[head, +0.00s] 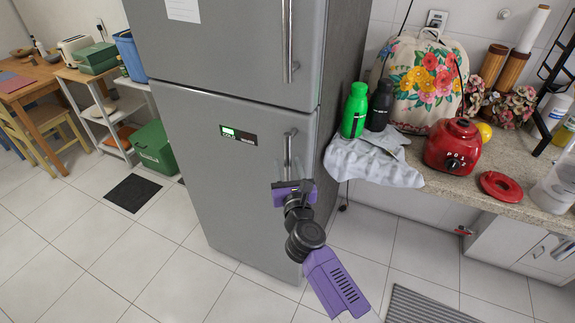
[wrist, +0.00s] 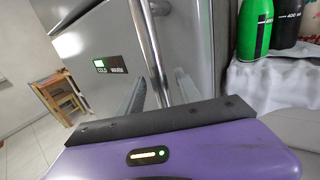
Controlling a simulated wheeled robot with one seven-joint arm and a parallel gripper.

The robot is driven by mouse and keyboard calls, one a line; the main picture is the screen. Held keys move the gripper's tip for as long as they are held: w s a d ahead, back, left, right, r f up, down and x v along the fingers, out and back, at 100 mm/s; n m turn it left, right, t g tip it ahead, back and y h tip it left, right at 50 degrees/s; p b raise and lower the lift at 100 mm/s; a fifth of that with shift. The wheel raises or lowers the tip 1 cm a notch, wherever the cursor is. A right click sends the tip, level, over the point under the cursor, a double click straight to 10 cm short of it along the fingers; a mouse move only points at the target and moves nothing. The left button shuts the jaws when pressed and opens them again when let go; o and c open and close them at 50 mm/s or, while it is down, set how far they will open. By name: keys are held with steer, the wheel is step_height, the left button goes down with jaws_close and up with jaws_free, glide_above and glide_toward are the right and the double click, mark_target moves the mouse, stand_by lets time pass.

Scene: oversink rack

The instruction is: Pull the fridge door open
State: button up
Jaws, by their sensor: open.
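The grey fridge (head: 205,75) stands in the middle of the head view, and both its doors look shut. Its lower door (head: 228,185) has a small display panel (head: 238,135) and a vertical bar handle (head: 289,148) near the right edge. The upper door has its own bar handle (head: 288,45). My purple gripper (head: 291,168) is open in front of the lower handle. In the wrist view, the handle (wrist: 152,45) runs down towards the space between my fingers (wrist: 158,95). I cannot tell whether the fingers touch the handle.
A counter (head: 465,197) to the right of the fridge holds a grey cloth (head: 375,160), green bottle (head: 355,110), black bottle (head: 379,107) and red blender base (head: 453,146). A shelf (head: 100,105) and green crate (head: 155,147) stand left. The tiled floor in front is mostly clear.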

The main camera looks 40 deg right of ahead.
steer(key=shift+w+d, duration=0.1)
jaws_close()
stand_by(1.4)
